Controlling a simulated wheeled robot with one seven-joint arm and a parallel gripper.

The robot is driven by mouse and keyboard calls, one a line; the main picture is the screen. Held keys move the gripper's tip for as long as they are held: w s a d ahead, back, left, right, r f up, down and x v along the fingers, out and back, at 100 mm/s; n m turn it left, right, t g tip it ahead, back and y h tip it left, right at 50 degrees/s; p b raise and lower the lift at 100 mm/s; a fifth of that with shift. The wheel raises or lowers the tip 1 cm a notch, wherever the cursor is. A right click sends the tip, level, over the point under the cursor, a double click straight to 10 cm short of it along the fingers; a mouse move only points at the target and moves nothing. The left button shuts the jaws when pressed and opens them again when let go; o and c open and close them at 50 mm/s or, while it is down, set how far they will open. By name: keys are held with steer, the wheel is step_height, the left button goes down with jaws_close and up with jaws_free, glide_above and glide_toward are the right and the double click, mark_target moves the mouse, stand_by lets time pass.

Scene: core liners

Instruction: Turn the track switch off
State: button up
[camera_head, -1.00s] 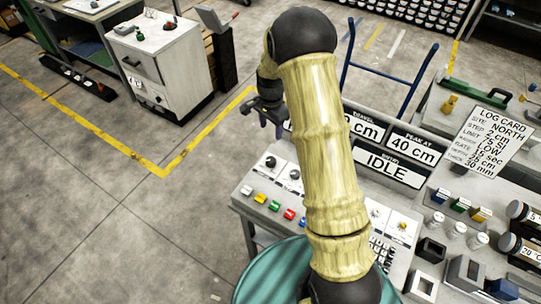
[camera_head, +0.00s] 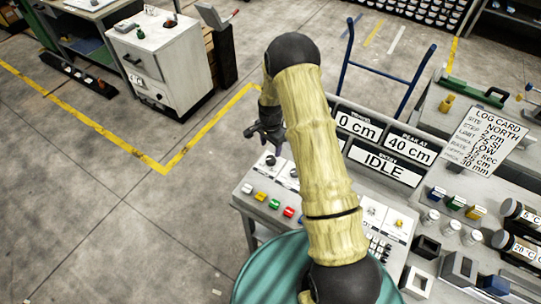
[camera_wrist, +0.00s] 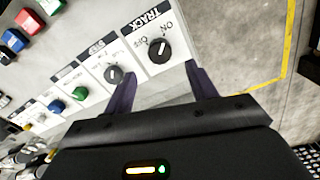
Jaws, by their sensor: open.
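The track switch (camera_wrist: 159,50) is a round black knob on a white plate lettered TRACK, with ON and OFF marks, in the wrist view. Its pale pointer line seems to lean toward the ON side, but it is small. The same knob shows at the panel's far left corner in the head view (camera_head: 270,161). My gripper (camera_wrist: 160,72) is open and empty, its two dark fingers apart, with the knob ahead of the gap between them. In the head view my gripper (camera_head: 268,135) hangs just above and behind that corner, not visibly touching the knob.
A second black knob (camera_wrist: 114,75) sits beside the track plate, near the left finger. Green (camera_wrist: 79,93), blue (camera_wrist: 56,105) and other coloured buttons line the panel. Display signs including IDLE (camera_head: 387,167) stand behind it. Open floor lies left of the panel.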

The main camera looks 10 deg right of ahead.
mark_target(271, 159)
steer(key=shift+f+p, duration=1.15)
steer(key=shift+f, duration=2.7)
steer(key=c, duration=1)
